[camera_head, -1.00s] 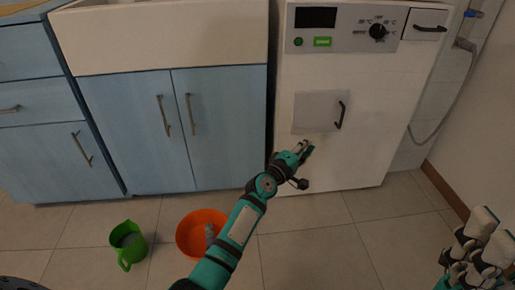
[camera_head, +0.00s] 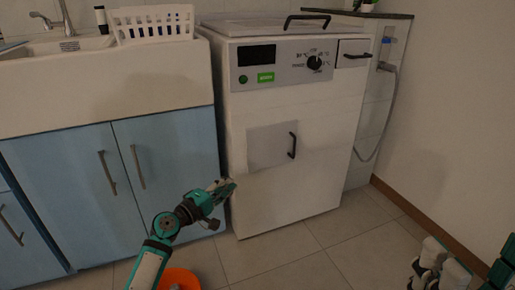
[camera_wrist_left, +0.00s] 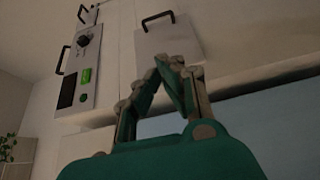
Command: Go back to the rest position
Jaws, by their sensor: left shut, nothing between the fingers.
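My left gripper (camera_head: 226,187) is in front of the lower left part of the white washing machine, near the edge of the blue cabinet. It is shut and empty. In the left wrist view its fingertips (camera_wrist_left: 172,64) meet, with the machine's small square door behind them.
The white machine (camera_head: 290,190) has a small door with a black handle (camera_head: 292,146). Blue cabinets (camera_head: 170,160) stand under the sink. A white basket (camera_head: 152,22) is on the counter.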

